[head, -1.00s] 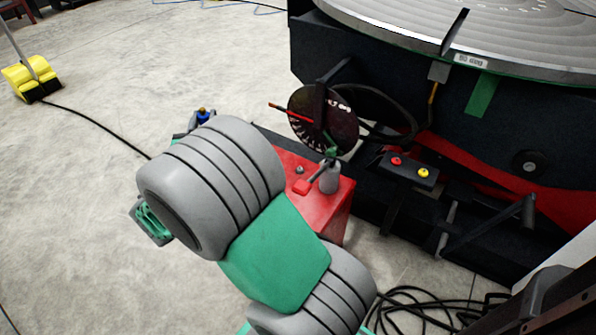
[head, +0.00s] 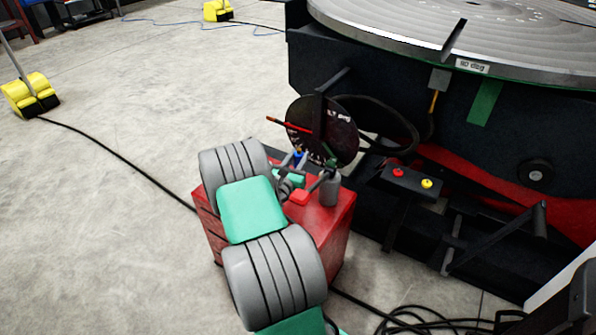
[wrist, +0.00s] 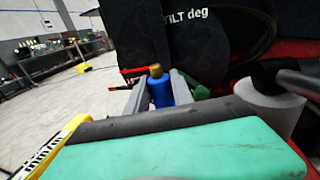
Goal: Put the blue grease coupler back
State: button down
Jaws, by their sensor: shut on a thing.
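The blue grease coupler (wrist: 160,93) with a brass-coloured tip stands roughly upright between the two grey fingers of my gripper (wrist: 159,94), which is shut on it. In the head view the blue coupler (head: 299,154) is a small spot in my gripper (head: 294,160), over the back of the red box (head: 325,232) and in front of the dark tilt dial (head: 335,122). My arm covers much of the box top. The coupler's lower end is hidden behind my wrist in the wrist view.
A grey cylinder (head: 330,188) stands on the red box, close right of my gripper. The round table (head: 480,40) is above. Open floor lies left, crossed by a cable.

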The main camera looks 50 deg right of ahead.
notch_tip(320, 180, down, 3)
jog(key=shift+r+b, duration=0.1)
jog(key=shift+b, duration=0.25)
jog(key=shift+r, duration=0.1)
jog(key=c, duration=1.1)
grip_release()
jog(key=shift+f, duration=0.2)
jog(key=shift+r, duration=0.1)
